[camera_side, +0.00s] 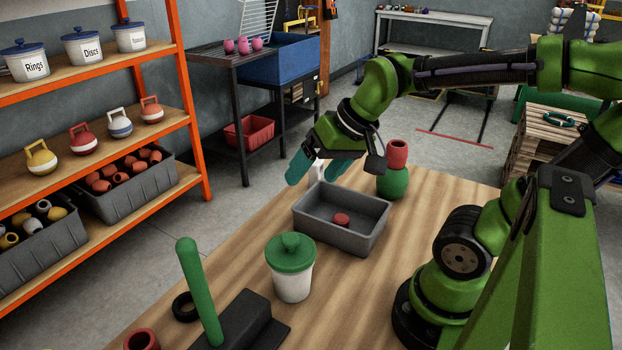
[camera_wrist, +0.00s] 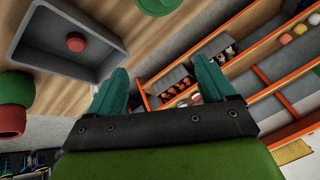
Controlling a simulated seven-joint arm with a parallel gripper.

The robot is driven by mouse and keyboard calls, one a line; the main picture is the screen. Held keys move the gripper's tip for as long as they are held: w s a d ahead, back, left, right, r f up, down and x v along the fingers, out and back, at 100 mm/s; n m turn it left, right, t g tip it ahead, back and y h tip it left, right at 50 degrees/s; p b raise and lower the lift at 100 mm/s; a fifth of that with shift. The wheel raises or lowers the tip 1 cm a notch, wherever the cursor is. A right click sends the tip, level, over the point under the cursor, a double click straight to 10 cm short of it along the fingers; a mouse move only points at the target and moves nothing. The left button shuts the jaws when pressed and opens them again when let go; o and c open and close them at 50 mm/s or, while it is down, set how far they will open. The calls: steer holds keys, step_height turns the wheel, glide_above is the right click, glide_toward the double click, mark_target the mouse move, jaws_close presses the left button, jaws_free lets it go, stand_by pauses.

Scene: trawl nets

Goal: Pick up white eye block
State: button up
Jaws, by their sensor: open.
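My gripper (camera_side: 314,174) is open, its two teal fingers pointing down near the far left edge of the wooden table, just behind the grey tray. A small white thing (camera_side: 318,168) shows between the fingers in the side view; it is mostly hidden, and I cannot tell whether it is the white eye block or whether the fingers touch it. In the wrist view the gripper (camera_wrist: 159,70) has a wide gap, with no block clearly visible between the fingers.
A grey tray (camera_side: 323,230) holds a red piece (camera_side: 341,220). A red ring piece (camera_side: 397,152) sits on a green round piece (camera_side: 392,183) to its right. A green-lidded white jar (camera_side: 292,280) and a green post (camera_side: 200,290) stand nearer. Orange shelving (camera_side: 190,100) stands left.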

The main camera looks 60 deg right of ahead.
steer(key=w+d+f+g+h, duration=0.1)
steer(key=w+d+f+g, duration=0.15)
steer(key=w+d, duration=0.9)
steer(key=n+g, duration=0.4)
steer(key=n, duration=0.2)
glide_above(318, 161)
step_height(318, 161, down, 2)
steer(key=shift+t, duration=0.25)
step_height(318, 161, down, 11)
steer(key=shift+f, duration=0.1)
steer(key=shift+w+f, duration=0.15)
steer(key=shift+f, duration=1.2)
steer(key=shift+w+f, duration=0.1)
steer(key=shift+f, duration=1.2)
steer(key=shift+r, duration=0.1)
steer(key=c, duration=1.1)
